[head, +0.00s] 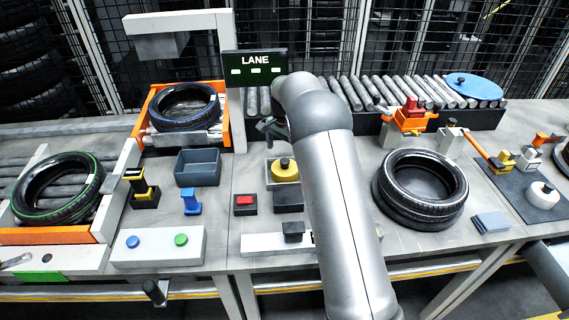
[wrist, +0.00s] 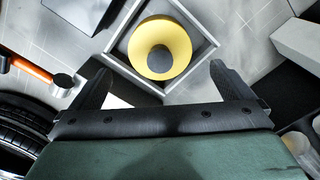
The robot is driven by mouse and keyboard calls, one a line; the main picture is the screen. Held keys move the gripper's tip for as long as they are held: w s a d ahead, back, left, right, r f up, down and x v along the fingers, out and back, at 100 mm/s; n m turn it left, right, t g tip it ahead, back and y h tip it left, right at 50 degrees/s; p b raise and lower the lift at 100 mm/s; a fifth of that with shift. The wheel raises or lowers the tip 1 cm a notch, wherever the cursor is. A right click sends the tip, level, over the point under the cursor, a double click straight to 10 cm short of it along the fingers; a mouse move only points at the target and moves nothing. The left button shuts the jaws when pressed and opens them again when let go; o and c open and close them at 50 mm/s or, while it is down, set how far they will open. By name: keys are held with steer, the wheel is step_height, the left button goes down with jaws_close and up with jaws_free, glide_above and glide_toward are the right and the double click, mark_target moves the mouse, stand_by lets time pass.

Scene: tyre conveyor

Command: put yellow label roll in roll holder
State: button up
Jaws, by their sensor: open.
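The yellow label roll (head: 286,170) has a dark knob on top and stands left of my arm in the head view. In the wrist view the yellow roll (wrist: 178,46) sits inside a square, pale-walled frame (wrist: 120,66). I cannot tell whether this frame is the roll holder. My gripper (head: 268,128) is up behind the roll in the head view, partly hidden by my arm. In the wrist view my gripper (wrist: 161,82) is open and empty, its fingers spread on the near side of the roll, not touching it.
A blue-grey bin (head: 198,168) and a red-button box (head: 245,204) stand to the left. A stacked tyre (head: 421,183) lies right of my arm. A dark mat (head: 520,205) at the far right bears a white roll (head: 543,195). The roller conveyor (head: 350,92) runs behind.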

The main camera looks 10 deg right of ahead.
mark_target(285, 161)
step_height(285, 161, up, 3)
steer(key=shift+r, duration=0.2)
steer(key=s+r+n, duration=0.2)
steer(key=s+r, duration=0.2)
steer(key=s, duration=0.4)
steer(key=s+r+n, duration=0.2)
steer(key=s+r, duration=0.2)
steer(key=s, duration=0.4)
steer(key=s+f+n, duration=0.3)
steer(key=s+n, duration=0.3)
steer(key=s, duration=2)
steer(key=shift+s+a+f, duration=0.15)
steer(key=shift+s+a, duration=0.1)
steer(key=shift+s, duration=0.1)
